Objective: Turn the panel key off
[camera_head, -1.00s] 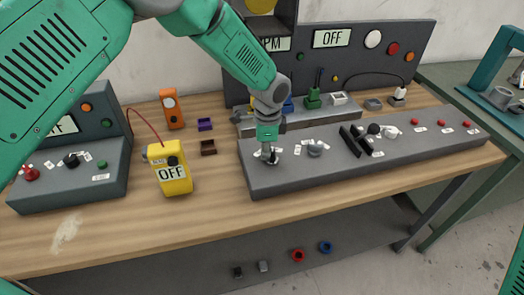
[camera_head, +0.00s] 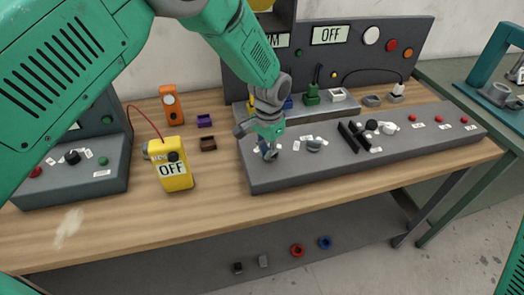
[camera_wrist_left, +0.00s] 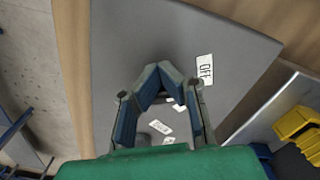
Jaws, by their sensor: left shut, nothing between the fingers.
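My left gripper (camera_head: 268,151) is low over the left end of the long grey panel (camera_head: 350,163). Its fingers look shut and empty; in the left wrist view the fingertips (camera_wrist_left: 159,70) meet above the panel. I cannot make out the key; the gripper covers that spot in the head view. A white OFF label (camera_wrist_left: 204,69) lies on the panel beside the fingertips, and smaller labels (camera_wrist_left: 160,127) show between the fingers. My right gripper is not in view.
A yellow device (camera_head: 173,167) reading OFF stands left. A rear display (camera_head: 331,35) reads OFF.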

